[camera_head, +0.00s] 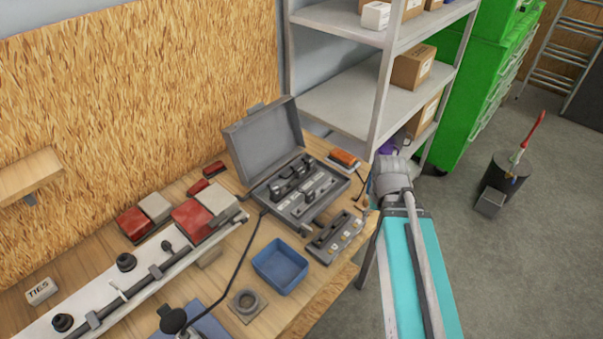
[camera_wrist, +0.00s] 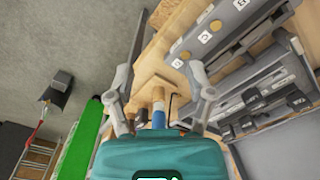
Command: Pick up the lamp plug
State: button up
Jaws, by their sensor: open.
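My gripper (camera_wrist: 160,80) is open, with its two grey fingers spread apart in the wrist view. A small tan-brown piece (camera_wrist: 158,96), which looks like the lamp plug, shows between the fingers with a dark strip like a cable beside it. I cannot tell whether the gripper touches it. In the head view an orange lamp (camera_head: 344,159) lies at the far right of the bench, and its dark cable runs toward my wrist. My arm comes from the lower right, and the fingers are mostly hidden there.
An open grey case (camera_head: 262,146) with dark fittings stands left of my wrist. A grey switch box (camera_head: 336,237) and a blue tray (camera_head: 281,266) are nearer. A metal shelf (camera_head: 335,100) rises behind the bench (camera_head: 318,290). Open floor lies to the right.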

jog(key=w+a+r+n+p, duration=0.3)
jog(key=w+a+n, duration=0.2)
jog(key=w+a, duration=0.7)
notch_tip(320, 180, up, 2)
jog(key=n+p, duration=0.2)
jog(key=n, duration=0.3)
send_over(300, 169)
jog(key=shift+s+r, duration=0.1)
jog(key=shift+r, duration=0.1)
jog(key=shift+f, duration=0.1)
notch_tip(300, 169, down, 8)
jog(key=b, duration=0.8)
jog(key=shift+f, duration=0.2)
jog(key=shift+w+f+b, duration=0.2)
jog(key=shift+f+b, duration=2.4)
jog(key=shift+b, duration=0.2)
